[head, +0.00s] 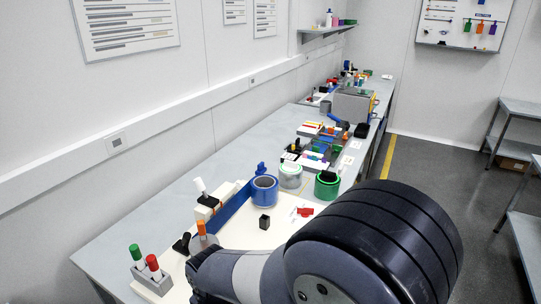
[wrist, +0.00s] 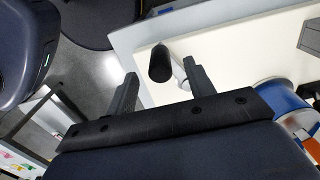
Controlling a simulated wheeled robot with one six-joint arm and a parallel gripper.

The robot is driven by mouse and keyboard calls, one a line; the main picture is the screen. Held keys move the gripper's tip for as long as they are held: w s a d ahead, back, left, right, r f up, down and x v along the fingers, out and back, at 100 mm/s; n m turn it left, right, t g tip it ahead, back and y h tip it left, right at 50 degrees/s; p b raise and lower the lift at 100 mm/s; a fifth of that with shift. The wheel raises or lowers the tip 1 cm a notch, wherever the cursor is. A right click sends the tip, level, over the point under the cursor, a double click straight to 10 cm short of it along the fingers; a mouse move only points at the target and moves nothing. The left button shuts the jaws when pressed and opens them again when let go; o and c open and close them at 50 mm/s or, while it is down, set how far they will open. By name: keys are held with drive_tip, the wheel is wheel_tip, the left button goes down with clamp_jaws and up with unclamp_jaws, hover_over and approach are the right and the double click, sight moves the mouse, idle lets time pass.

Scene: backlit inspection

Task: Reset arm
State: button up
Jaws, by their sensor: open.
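My gripper (wrist: 160,69) shows in the wrist view with its two dark fingers spread wide apart and nothing held between them. Beyond the fingers a black cylinder (wrist: 160,64) with a pale part beside it is at the white board (wrist: 225,50); whether a finger touches it I cannot tell. In the head view my arm fills the lower right and my gripper is hidden. The white board (head: 262,236) lies on the long grey bench and carries a small dark block (head: 264,222) and a red piece (head: 305,211).
A blue roll (head: 264,190), a pale roll (head: 290,175) and a green roll (head: 327,186) stand along the board's far side. A holder with green and red handles (head: 147,268) is at the near left. Shelving (head: 520,107) stands to the right beyond open floor.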

wheel_tip(320, 180, down, 4)
drive_tip(key=b, duration=0.2)
drive_tip(key=shift+f+b, duration=0.25)
drive_tip(key=shift+b, duration=0.15)
drive_tip(key=shift+w+d+r, duration=0.1)
drive_tip(key=shift+d+r, duration=0.15)
drive_tip(key=shift+d, duration=0.5)
drive_tip(key=shift+d, duration=0.1)
